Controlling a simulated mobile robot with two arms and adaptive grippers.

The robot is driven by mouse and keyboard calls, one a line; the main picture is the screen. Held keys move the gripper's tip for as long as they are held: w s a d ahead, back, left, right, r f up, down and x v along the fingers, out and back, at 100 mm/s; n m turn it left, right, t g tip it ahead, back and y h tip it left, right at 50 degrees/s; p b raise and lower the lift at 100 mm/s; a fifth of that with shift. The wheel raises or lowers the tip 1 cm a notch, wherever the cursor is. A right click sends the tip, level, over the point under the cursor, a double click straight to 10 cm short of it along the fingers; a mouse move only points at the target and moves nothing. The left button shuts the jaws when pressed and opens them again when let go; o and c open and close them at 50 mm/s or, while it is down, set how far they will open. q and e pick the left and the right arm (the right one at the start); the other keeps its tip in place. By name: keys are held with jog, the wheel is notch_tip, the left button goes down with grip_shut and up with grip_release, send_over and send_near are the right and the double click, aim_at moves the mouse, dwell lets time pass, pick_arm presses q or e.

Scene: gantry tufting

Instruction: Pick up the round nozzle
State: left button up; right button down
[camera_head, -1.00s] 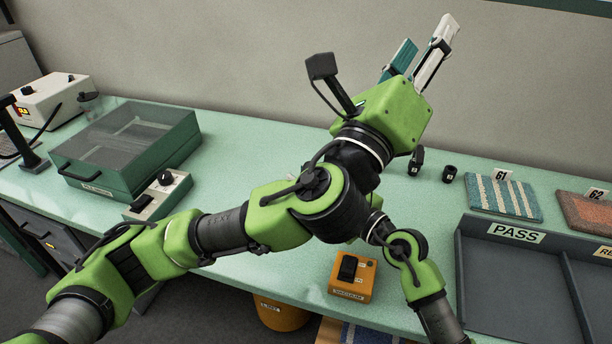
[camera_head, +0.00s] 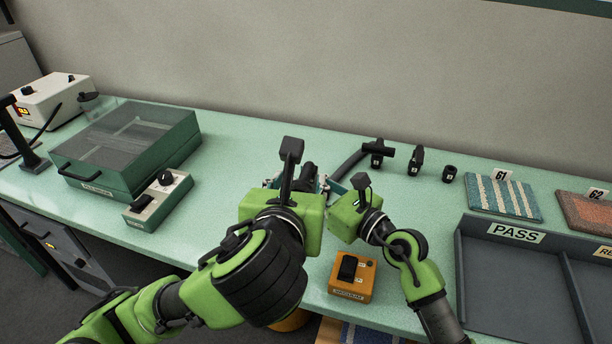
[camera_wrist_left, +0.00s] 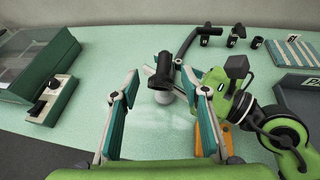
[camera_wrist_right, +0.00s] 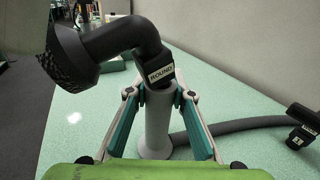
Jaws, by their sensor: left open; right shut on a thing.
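The black round nozzle, labelled ROUND (camera_wrist_right: 160,74), has a bristled round head and a bent neck. It sits on top of a pale grey wand tube (camera_wrist_right: 157,122) in the right wrist view. My right gripper (camera_wrist_right: 160,100) is shut on that tube, just below the nozzle. My left gripper (camera_wrist_left: 160,75) is open. In the left wrist view the nozzle (camera_wrist_left: 163,68) shows between its fingertips, with no clear contact. In the head view the nozzle (camera_head: 309,175) is partly hidden behind my left gripper (camera_head: 300,184).
A dark hose (camera_head: 347,165) runs back from the wand. Several black attachments stand at the back, including a T-shaped one (camera_head: 377,152). An orange switch box (camera_head: 352,277) stands in front, and the grey PASS tray (camera_head: 505,285) lies to the right. A green lidded case (camera_head: 125,145) is left.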

aim_at(303, 174)
pick_arm(q)
jog(key=x, duration=0.4)
jog(key=shift+d+x, duration=0.25)
jog(key=shift+x, duration=1.15)
jog(key=shift+d+x, duration=0.25)
jog(key=shift+x, duration=1.1)
grip_shut()
